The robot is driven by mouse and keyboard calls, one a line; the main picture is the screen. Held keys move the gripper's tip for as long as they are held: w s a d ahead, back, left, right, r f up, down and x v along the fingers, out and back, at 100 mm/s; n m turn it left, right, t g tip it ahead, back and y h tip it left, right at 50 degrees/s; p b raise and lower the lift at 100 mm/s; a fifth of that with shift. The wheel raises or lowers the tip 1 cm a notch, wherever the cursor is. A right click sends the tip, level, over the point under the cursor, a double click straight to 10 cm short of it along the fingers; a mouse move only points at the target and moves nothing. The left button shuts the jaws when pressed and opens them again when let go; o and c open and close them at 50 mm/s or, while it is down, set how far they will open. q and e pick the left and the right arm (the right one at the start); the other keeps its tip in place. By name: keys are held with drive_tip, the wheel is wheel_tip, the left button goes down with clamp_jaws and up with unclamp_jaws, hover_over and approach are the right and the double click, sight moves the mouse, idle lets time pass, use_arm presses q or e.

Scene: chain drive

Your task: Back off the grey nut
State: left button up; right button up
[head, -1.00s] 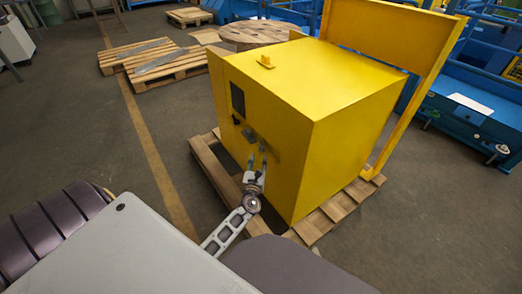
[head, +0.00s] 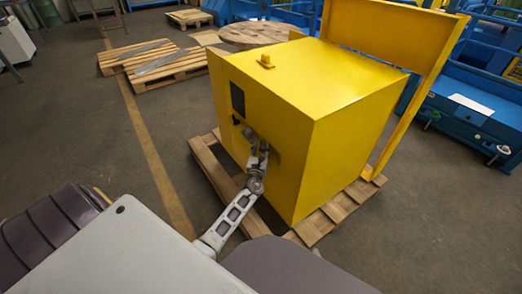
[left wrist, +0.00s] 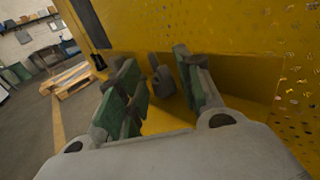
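A grey nut (left wrist: 160,80) sits on the front face of a yellow machine cabinet (head: 290,110). In the left wrist view it shows between the green-padded fingers of my left gripper, with space on both sides. My left gripper (head: 257,146) is open and faces the cabinet front. In the head view its fingers are up against that face and cover most of the nut. I cannot tell whether a finger touches the nut. My right gripper is in neither view.
The cabinet stands on a wooden pallet (head: 325,222), with a yellow frame (head: 395,40) at its right. A black knob (left wrist: 97,60) is on the cabinet front, left of my fingers. More pallets (head: 150,62) and a cable drum (head: 260,34) stand behind.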

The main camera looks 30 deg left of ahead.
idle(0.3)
use_arm(q)
drive_tip(key=c, duration=0.7)
drive_tip(key=shift+c, duration=0.2)
